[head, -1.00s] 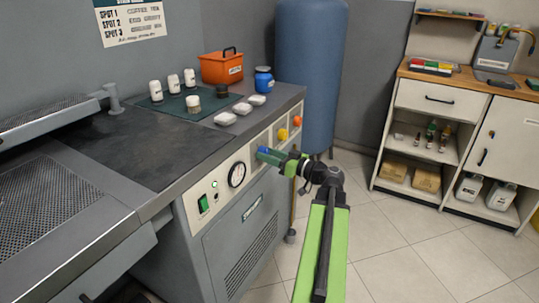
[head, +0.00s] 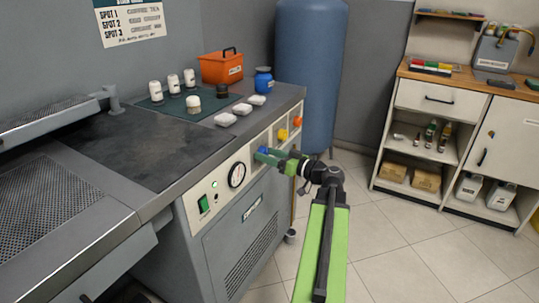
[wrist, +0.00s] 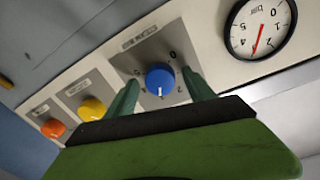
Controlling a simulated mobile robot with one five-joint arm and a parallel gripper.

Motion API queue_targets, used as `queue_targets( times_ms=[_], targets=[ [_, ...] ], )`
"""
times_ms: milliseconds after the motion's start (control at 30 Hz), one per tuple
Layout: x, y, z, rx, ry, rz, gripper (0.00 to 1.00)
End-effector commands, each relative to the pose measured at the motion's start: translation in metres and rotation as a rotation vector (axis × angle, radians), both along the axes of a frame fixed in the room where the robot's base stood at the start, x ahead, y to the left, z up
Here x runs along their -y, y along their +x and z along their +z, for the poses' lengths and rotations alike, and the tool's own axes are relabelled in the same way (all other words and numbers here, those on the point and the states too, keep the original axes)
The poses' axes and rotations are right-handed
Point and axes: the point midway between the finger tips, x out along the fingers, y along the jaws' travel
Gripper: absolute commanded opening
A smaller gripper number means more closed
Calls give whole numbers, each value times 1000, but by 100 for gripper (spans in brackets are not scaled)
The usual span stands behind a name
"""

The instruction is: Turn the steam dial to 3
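The blue dial (wrist: 160,78) sits on the front panel in the wrist view, with a small white pointer mark facing down in that picture. Numbers ring it, with 0 and 2 legible to its right; its label is too blurred to read. In the wrist view my gripper (wrist: 160,82) is open, one finger on each side of the dial, with visible gaps. Whether the fingertips reach past the dial's face is hard to tell.
A yellow knob (wrist: 92,109) and an orange knob (wrist: 53,128) are left of the dial in the wrist view. A pressure gauge (wrist: 261,27) is at upper right. In the head view a green switch (head: 203,203) is on the panel, and white bottles (head: 173,83) stand on top.

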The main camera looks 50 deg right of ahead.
Motion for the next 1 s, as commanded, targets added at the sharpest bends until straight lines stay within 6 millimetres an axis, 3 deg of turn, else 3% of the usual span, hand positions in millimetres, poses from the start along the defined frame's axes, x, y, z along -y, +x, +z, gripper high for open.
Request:
queue_targets(
  times_ms=[233, 333, 800, 1000],
  targets=[
    [0, -2, 0, 0, 0, 0, 62],
    [1, -13, 0, 0, 0, 0, 62],
    [23, -135, 1, 0, 0, -3, 62],
    [27, -164, 1, 0, 0, 1, 62]
  ],
)
